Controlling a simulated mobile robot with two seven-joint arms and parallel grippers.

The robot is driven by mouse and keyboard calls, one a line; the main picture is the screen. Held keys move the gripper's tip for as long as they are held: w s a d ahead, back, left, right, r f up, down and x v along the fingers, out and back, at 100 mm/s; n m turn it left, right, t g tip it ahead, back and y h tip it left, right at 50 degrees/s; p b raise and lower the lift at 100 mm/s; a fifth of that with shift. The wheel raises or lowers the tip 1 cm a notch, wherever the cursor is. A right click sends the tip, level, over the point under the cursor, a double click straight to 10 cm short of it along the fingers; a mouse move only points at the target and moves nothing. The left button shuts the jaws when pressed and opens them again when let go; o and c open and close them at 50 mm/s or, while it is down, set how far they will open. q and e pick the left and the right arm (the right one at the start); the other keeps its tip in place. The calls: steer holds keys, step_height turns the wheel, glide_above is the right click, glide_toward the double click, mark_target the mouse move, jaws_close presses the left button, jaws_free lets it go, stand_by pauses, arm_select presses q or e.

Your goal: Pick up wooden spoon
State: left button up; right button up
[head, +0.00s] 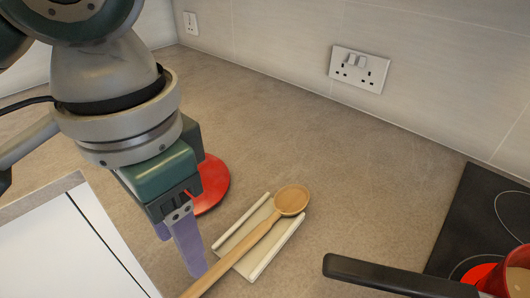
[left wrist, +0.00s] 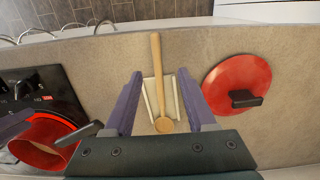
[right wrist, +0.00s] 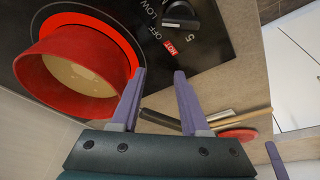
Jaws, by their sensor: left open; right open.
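The wooden spoon (head: 291,200) lies on a cream spoon rest (head: 230,227) on the countertop, its handle running toward the lower left in the head view. My left gripper (head: 190,262) is open and points down beside the spoon handle. In the left wrist view, the spoon (left wrist: 157,70) lies lengthwise between the two open purple fingers (left wrist: 160,97), with its bowl nearest the gripper's base; nothing is held.
A red lid (head: 212,182) with a dark knob lies beside the spoon rest. The red pot (head: 515,272) is on the black hob (head: 480,215) at right, its dark handle (head: 395,279) reaching over the counter. The wall has a double socket (head: 358,69). The back counter is clear.

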mark_target(196, 288)
arm_select(q)
steer(key=f, duration=0.5)
steer(key=f+b, duration=0.1)
steer(key=f, duration=0.2)
steer(key=shift+s+f, duration=0.25)
steer(key=shift+s, duration=0.1)
steer(key=shift+d, duration=0.1)
steer(key=shift+c, duration=0.2)
jaws_close()
